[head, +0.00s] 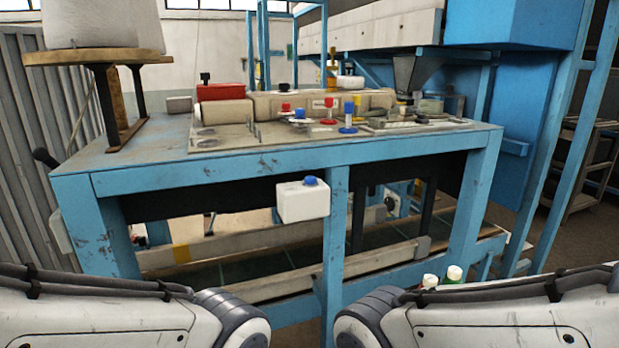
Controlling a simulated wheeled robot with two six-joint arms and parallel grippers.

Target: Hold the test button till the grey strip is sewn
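A white box (303,202) with a blue button (310,181) on top is fixed to the front of the blue table (200,179). I cannot tell from any label whether this is the test button. Other red and blue buttons stand on the table top, among them a blue one (348,117) and a red one (328,114). I cannot make out a grey strip for certain. Both my arms show only as links along the bottom edge, and neither gripper is in view. Nothing of mine touches the white box.
A large white sack-like bulk (101,22) rests on a wooden-topped stand (84,57) at the upper left. A low conveyor (285,245) runs under the table. A blue upright frame (568,150) and a shelf rack (598,160) stand at the right.

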